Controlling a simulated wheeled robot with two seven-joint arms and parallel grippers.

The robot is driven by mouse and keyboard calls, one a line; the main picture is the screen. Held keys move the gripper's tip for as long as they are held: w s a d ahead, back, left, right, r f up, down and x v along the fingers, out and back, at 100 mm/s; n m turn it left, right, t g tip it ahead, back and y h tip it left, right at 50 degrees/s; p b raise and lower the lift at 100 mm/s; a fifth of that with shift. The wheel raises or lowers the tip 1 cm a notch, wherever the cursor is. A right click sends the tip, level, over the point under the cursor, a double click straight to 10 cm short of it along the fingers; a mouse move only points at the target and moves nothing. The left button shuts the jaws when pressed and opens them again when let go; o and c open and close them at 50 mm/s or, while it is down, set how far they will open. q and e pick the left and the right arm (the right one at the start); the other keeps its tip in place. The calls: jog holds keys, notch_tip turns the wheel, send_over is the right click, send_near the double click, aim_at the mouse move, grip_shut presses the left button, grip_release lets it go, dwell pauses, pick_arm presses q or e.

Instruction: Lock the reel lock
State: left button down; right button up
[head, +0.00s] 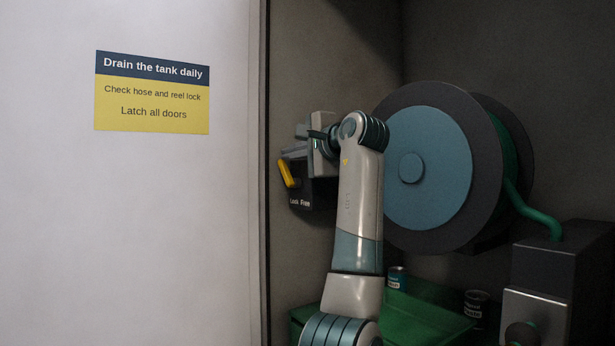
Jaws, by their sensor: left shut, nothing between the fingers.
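The reel lock is a small dark box (318,196) on the cabinet wall, left of the hose reel. Its label reads "Lock" and "Free". A yellow lever (287,173) on it tilts, with its upper end leaning left. My left gripper (302,133) is just above the lever and box, with its fingers shut and empty. The wrist and forearm hide part of the box and of the gripper. I cannot tell whether the fingers touch the lock. My right gripper is not in view.
The hose reel (440,165) has a blue disc and a green hose (535,217) running to a dark box (560,262) at right. A green tray (425,318) and cans (397,277) are below. A white panel with a sign (152,92) fills the left.

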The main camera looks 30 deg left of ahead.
pick_arm(q)
jog(key=shift+w+a, duration=0.15)
jog(key=shift+a, duration=0.25)
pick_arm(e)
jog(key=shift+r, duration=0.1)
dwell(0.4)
